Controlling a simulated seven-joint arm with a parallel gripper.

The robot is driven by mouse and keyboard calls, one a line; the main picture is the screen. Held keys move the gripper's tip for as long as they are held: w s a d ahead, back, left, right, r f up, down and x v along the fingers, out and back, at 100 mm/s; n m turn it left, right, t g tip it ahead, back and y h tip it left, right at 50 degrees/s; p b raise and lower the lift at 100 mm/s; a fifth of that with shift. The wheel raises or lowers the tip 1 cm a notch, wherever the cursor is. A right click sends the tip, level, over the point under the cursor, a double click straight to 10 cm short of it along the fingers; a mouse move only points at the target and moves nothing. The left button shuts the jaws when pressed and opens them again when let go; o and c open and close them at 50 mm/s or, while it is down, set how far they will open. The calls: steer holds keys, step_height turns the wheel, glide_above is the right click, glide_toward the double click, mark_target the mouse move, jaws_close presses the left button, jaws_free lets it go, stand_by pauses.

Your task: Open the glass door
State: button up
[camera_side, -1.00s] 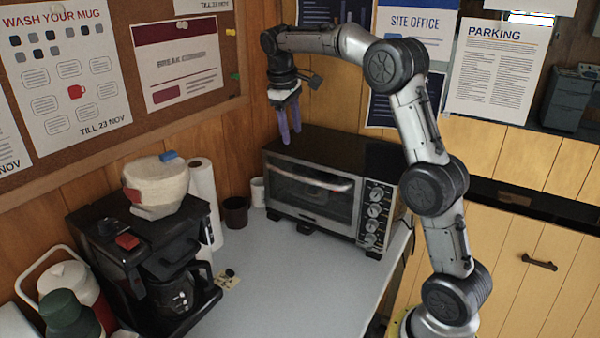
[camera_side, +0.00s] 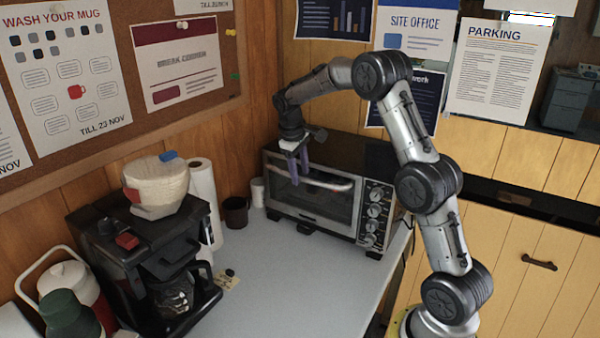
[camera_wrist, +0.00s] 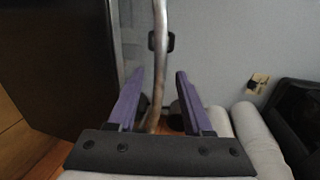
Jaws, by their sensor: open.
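The toaster oven (camera_side: 360,158) stands on the counter with its glass door (camera_side: 290,200) closed. The door's curved metal bar handle (camera_side: 333,186) runs across the top of the door. My gripper (camera_side: 299,180), with purple fingers, points down at the left part of the handle in the side view. In the wrist view the handle (camera_wrist: 160,70) passes between the fingers of my gripper (camera_wrist: 161,73), with a gap on each side. The fingers are open and not clamped on it. The fingers hide part of the handle in the side view.
A brown mug (camera_side: 235,212), a white cup (camera_side: 258,192) and a paper towel roll (camera_side: 203,190) stand left of the oven. A black coffee maker (camera_side: 150,255) is farther left. The counter (camera_side: 290,285) in front of the door is clear.

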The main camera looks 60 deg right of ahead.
steer(key=shift+f, duration=0.25)
jaws_close()
steer(key=shift+r, duration=0.1)
stand_by(1.2)
